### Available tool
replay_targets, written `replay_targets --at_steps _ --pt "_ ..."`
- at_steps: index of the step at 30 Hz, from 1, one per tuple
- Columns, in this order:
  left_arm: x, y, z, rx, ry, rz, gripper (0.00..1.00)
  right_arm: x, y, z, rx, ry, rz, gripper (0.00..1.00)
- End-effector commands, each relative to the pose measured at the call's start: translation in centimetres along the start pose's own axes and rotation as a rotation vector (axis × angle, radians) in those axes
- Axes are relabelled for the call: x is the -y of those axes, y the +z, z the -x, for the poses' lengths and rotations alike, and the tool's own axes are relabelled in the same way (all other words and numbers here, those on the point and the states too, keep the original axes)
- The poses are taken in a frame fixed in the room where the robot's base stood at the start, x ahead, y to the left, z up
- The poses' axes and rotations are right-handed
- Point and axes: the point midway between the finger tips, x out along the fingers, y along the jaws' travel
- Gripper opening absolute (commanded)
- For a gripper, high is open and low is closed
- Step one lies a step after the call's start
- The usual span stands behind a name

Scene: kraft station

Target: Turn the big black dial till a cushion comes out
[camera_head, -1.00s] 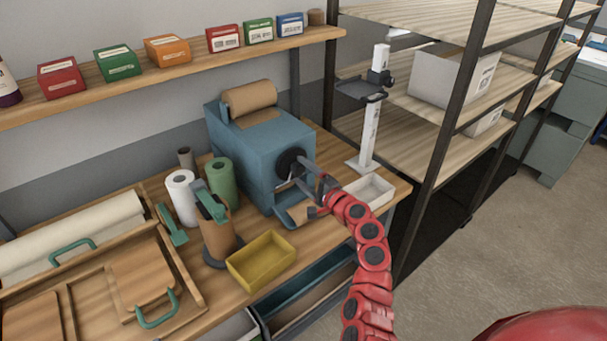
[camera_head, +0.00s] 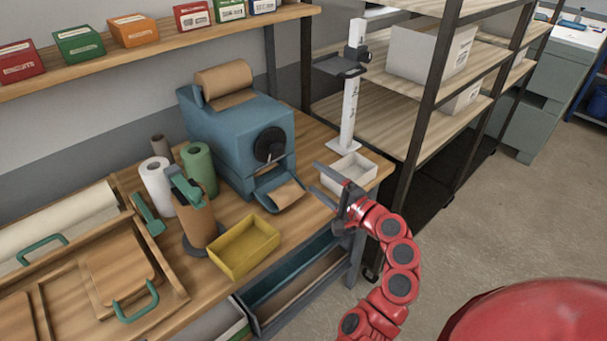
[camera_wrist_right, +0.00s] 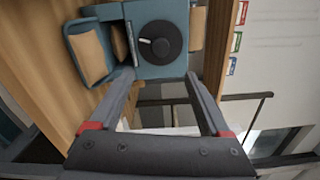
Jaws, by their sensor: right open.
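The big black dial (camera_head: 270,144) is on the front face of the blue machine (camera_head: 222,140); it also shows in the right wrist view (camera_wrist_right: 158,43). A roll of brown paper (camera_head: 223,78) sits on top of the machine. A piece of brown paper, perhaps a cushion (camera_head: 286,194), lies in the blue tray below the dial, and it shows in the wrist view too (camera_wrist_right: 88,58). My right gripper (camera_head: 325,188) is open and empty, right of the dial and apart from it. My left gripper is not in view.
A white open box (camera_head: 350,172) sits on the table beside my right gripper. A metal shelf rack (camera_head: 420,110) is at the right.

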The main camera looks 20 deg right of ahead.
Motion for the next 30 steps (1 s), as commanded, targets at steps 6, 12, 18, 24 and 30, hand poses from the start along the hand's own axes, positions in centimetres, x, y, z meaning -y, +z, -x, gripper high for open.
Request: replay_targets --at_steps 6,12,18,24,30 --pt "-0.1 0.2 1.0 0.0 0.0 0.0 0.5 0.0 -0.1 2.8 -0.003 -0.003 0.001 0.81" --pt "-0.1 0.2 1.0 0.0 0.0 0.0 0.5 0.1 0.0 3.2 0.0 0.0 0.001 0.81" --pt "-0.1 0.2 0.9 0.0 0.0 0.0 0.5 0.1 0.0 3.2 0.0 0.0 0.001 0.81" --pt "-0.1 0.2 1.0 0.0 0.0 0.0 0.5 0.0 0.0 3.1 -0.002 -0.001 0.001 0.81" --pt "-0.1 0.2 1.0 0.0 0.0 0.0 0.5 -2.1 -2.4 1.8 -0.13 -0.008 0.012 0.81"
